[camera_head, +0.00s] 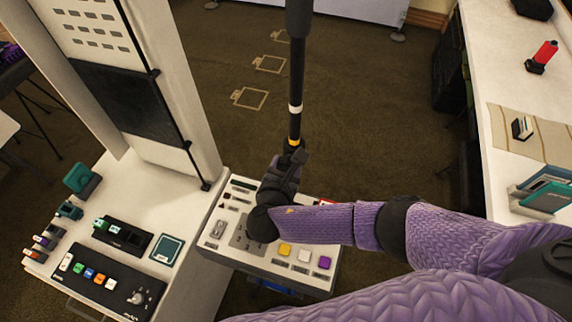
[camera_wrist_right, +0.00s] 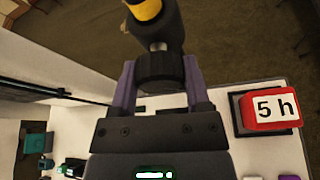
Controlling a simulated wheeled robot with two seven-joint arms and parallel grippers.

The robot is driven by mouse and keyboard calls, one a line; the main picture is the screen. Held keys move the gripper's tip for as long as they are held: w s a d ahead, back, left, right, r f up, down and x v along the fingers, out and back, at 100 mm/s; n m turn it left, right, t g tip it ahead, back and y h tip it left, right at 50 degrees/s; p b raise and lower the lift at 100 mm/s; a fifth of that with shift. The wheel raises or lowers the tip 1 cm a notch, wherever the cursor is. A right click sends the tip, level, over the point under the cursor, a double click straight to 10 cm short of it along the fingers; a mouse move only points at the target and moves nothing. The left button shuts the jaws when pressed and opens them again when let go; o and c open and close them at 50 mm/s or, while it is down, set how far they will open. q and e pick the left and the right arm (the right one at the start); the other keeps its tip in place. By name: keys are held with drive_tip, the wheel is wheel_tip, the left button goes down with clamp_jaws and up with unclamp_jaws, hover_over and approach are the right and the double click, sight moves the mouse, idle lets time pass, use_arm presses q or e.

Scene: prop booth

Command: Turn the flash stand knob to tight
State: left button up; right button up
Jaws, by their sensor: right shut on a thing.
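The flash stand is a black pole (camera_head: 297,80) with a white band and a yellow band. It rises from my right gripper in the head view. In the right wrist view its yellow part (camera_wrist_right: 147,9) and dark ribbed knob (camera_wrist_right: 161,73) sit at the top middle. My right gripper (camera_wrist_right: 158,85) has its two purple-grey fingers on either side of the knob, shut on it. In the head view the same gripper (camera_head: 290,158) is at the foot of the pole, above the button panel, and hides the knob. No tight or loose marking is readable. My left gripper is not in view.
A white panel (camera_head: 213,254) with coloured buttons lies under my right arm. A control desk (camera_head: 185,280) stands left, a white counter (camera_head: 480,60) right. Brown floor is open behind.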

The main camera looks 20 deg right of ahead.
drive_tip(key=shift+s+f, duration=0.1)
drive_tip(key=shift+m+t+y, duration=0.5)
drive_tip(key=shift+m, duration=0.4)
drive_tip(key=shift+f+m+y+b, duration=0.15)
drive_tip(key=shift+m+y+b, duration=0.2)
drive_tip(key=shift+m, duration=0.25)
drive_tip(key=m+t+b, duration=0.1)
drive_tip(key=m+b, duration=0.1)
drive_tip(key=shift+f+m+t+y+b, duration=0.15)
drive_tip(key=shift+m+t+y+b, duration=0.15)
drive_tip(key=shift+t+y, duration=0.1)
drive_tip(key=m+t+b, duration=0.1)
drive_tip(key=m+b, duration=0.2)
drive_tip(key=b, duration=0.2)
drive_tip(key=m+t+b, duration=0.2)
drive_tip(key=m+b, duration=0.2)
drive_tip(key=b, duration=0.2)
drive_tip(key=shift+f+y, duration=0.15)
drive_tip(key=shift+y, duration=0.1)
drive_tip(key=shift+m+t+b, duration=0.4)
drive_tip(key=shift+m+b, duration=0.2)
drive_tip(key=shift+b, duration=0.35)
